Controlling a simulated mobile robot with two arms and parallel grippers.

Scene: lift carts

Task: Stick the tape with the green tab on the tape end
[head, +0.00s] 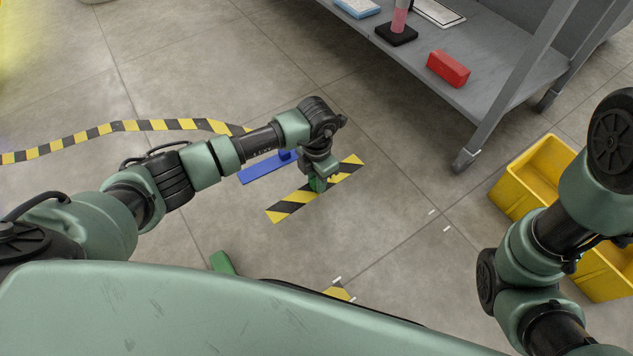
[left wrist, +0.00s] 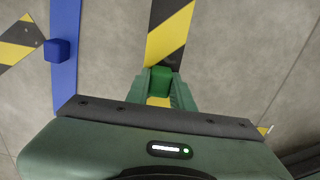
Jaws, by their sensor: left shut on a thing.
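The striped yellow-black tape (head: 290,205) with the green tab (head: 318,184) lies crosswise under my left gripper (head: 320,178). In the left wrist view the green tab (left wrist: 160,82) sits between the two fingers, which are shut on it, and the striped tape (left wrist: 170,30) extends beyond. I cannot tell whether this tape touches the floor. A long striped tape (head: 150,125) runs in from the left; its end (left wrist: 18,42) shows left of the blue strip in the wrist view. My right gripper is out of view; only its arm shows.
A blue strip (head: 262,168) with a blue tab (left wrist: 57,50) lies between the long tape and the held one. A grey shelf cart with a red block (head: 448,68) stands at top right. Yellow bins (head: 535,180) stand at right. Another green piece (head: 222,262) is partly hidden.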

